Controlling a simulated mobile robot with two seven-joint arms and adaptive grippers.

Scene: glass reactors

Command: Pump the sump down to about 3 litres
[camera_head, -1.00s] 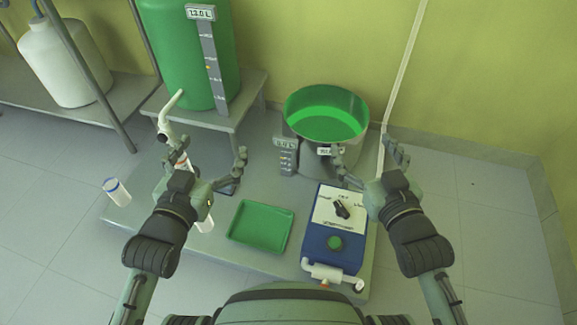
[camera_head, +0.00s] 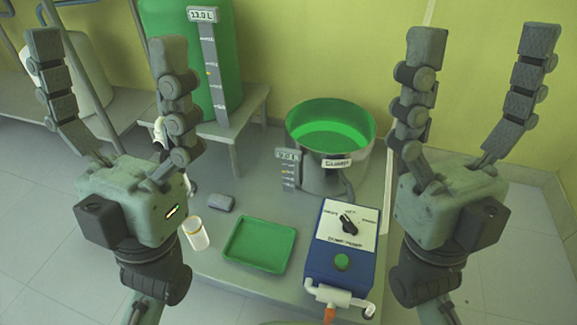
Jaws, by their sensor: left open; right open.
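The sump (camera_head: 331,112) is a round metal vessel with green liquid inside, at the back centre. A small level gauge (camera_head: 288,170) with a display stands at its left side; its digits are too small to read surely. The blue pump box (camera_head: 338,262) in front has a black selector knob (camera_head: 348,223) on a white panel and a green button (camera_head: 342,262). My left gripper (camera_head: 108,50) is raised at the left, open and empty. My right gripper (camera_head: 482,50) is raised at the right of the pump box, open and empty. Neither touches the pump or sump.
A tall green tank (camera_head: 170,65) with a gauge (camera_head: 212,75) reading about 13.0 L stands on a bench behind. A green tray (camera_head: 260,243), a small cup (camera_head: 196,233) and a grey block (camera_head: 220,202) lie left of the pump. A white pipe is partly hidden by my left gripper.

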